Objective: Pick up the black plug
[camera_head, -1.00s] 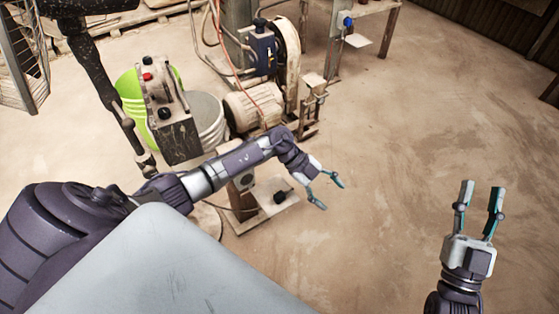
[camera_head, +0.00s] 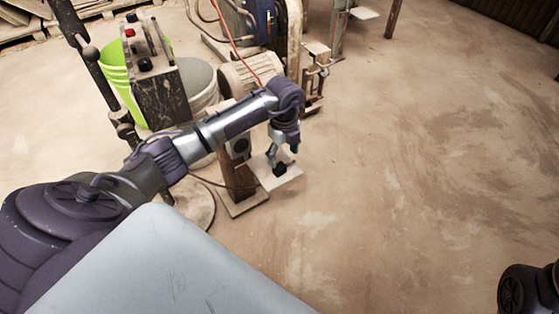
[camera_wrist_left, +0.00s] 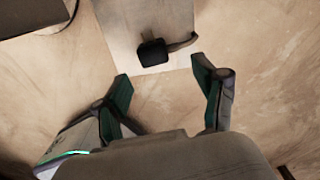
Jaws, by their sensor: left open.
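The black plug (camera_head: 279,169) lies on a small pale shelf (camera_head: 287,179) that sticks out from a low post. In the left wrist view the plug (camera_wrist_left: 153,52) sits near the edge of the shelf (camera_wrist_left: 118,22), with a short cord running off to its right. My left gripper (camera_head: 282,156) hangs just above the plug in the head view and partly covers it. In the left wrist view the left gripper's fingers (camera_wrist_left: 168,88) are spread apart, with the plug beyond their tips and nothing between them. My right gripper is out of view; only part of my right arm shows at the lower right.
The low brown post (camera_head: 236,180) with a socket box carries the shelf. Behind it stand a dusty control box (camera_head: 160,97), a green bucket (camera_head: 114,75), a grey bucket (camera_head: 199,88) and a motor (camera_head: 252,73). The floor to the right is clear.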

